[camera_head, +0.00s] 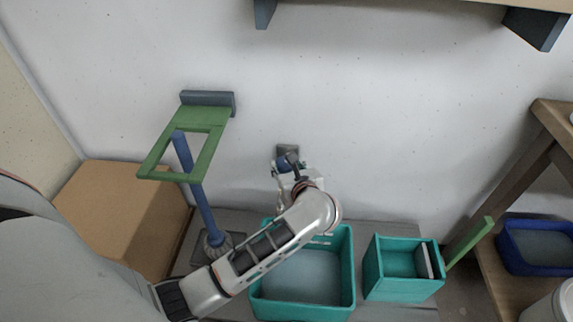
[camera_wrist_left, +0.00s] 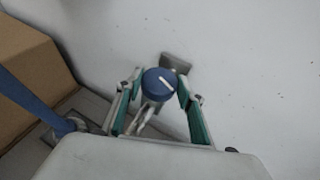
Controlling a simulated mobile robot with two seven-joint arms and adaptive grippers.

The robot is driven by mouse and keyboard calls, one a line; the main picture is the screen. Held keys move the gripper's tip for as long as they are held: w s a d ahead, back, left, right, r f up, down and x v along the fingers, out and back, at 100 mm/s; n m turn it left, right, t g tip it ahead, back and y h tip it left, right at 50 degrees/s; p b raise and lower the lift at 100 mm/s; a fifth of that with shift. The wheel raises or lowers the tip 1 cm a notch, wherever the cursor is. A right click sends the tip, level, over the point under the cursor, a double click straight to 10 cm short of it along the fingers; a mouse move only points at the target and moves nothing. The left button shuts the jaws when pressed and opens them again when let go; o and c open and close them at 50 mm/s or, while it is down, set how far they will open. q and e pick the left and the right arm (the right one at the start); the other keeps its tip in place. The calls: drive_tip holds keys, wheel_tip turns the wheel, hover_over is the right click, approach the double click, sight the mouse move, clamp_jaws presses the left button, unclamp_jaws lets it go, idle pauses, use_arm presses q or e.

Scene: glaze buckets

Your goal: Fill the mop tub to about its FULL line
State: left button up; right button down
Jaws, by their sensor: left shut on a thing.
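The mop tub (camera_head: 348,290) is a teal open tub on the grey slatted floor stand, below the wall tap. A flat blue-grey surface that looks like water lies inside it. Pale marks show on its inner back wall; my arm covers part of the tub, and I cannot read the level against them. The tap's blue round knob (camera_wrist_left: 158,84) has a white line, tilted up to the right. My left gripper (camera_head: 284,165) is shut on this knob, with its fingers on either side. A pale twisted shape below the knob may be spout or stream; I cannot tell. My right gripper is out of view.
A blue pole (camera_head: 194,195) stands through a green wall bracket (camera_head: 160,160) left of my arm. A brown box (camera_head: 120,205) is at the left. A smaller teal bin (camera_head: 400,290) stands right of the tub. A wooden shelf (camera_head: 545,150) with a blue basin (camera_head: 540,245) is at the right.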

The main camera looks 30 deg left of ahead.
use_arm(q)
drive_tip(key=shift+s+f+m+t+h, duration=0.1)
drive_tip(key=shift+f+m+t+h, duration=0.05)
drive_tip(key=shift+m+t+h, duration=0.3)
drive_tip(key=shift+a+m+h, duration=0.15)
drive_tip(key=shift+m+h, duration=0.1)
drive_tip(key=shift+m, duration=0.1)
drive_tip(key=m+h, duration=0.1)
drive_tip(key=m+t+h, duration=0.1)
drive_tip(key=m+t+h+b, duration=0.1)
drive_tip(key=m+h, duration=0.1)
drive_tip(key=shift+s+a+t, duration=0.15)
drive_tip(key=shift+a+t, duration=0.1)
drive_tip(key=shift+m+t+h, duration=0.4)
drive_tip(key=shift+m+h, duration=0.3)
drive_tip(key=shift+h, duration=0.1)
drive_tip(key=shift+m+h+b, duration=0.3)
drive_tip(key=shift+m+h, duration=0.4)
drive_tip(key=shift+h, duration=0.1)
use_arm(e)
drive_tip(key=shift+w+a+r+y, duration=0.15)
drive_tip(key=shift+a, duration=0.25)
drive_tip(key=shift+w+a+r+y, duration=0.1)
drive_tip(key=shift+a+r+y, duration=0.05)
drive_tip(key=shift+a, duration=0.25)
use_arm(q)
drive_tip(key=shift+r, duration=0.2)
drive_tip(key=o, duration=1.1)
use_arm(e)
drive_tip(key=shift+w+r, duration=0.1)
